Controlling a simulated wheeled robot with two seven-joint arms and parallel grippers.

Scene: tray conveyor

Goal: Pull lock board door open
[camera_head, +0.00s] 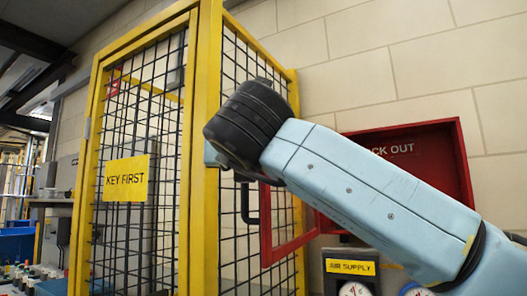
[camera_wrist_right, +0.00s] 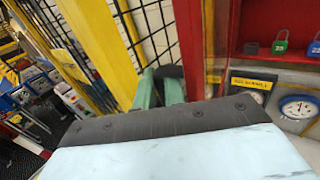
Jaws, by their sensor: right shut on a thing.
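The red lock board (camera_head: 462,165), lettered "...CK OUT", is fixed to the wall at the right and stands partly behind my right arm. Its red-framed door (camera_head: 292,245) stands swung out to the left, away from the box. A black handle (camera_head: 249,206) sits on the door's free edge. My right gripper is mostly hidden behind its black wrist in the head view. In the right wrist view the green fingers of my right gripper (camera_wrist_right: 160,88) are closed around a black part beside the red door edge (camera_wrist_right: 190,45). My left gripper is not in view.
A yellow-framed mesh cage (camera_head: 207,75) with a "KEY FIRST" sign (camera_head: 126,178) stands close to the left of my wrist. An "AIR SUPPLY" panel (camera_head: 350,267) with gauges is below the lock board. Padlocks (camera_wrist_right: 280,42) hang inside the box.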

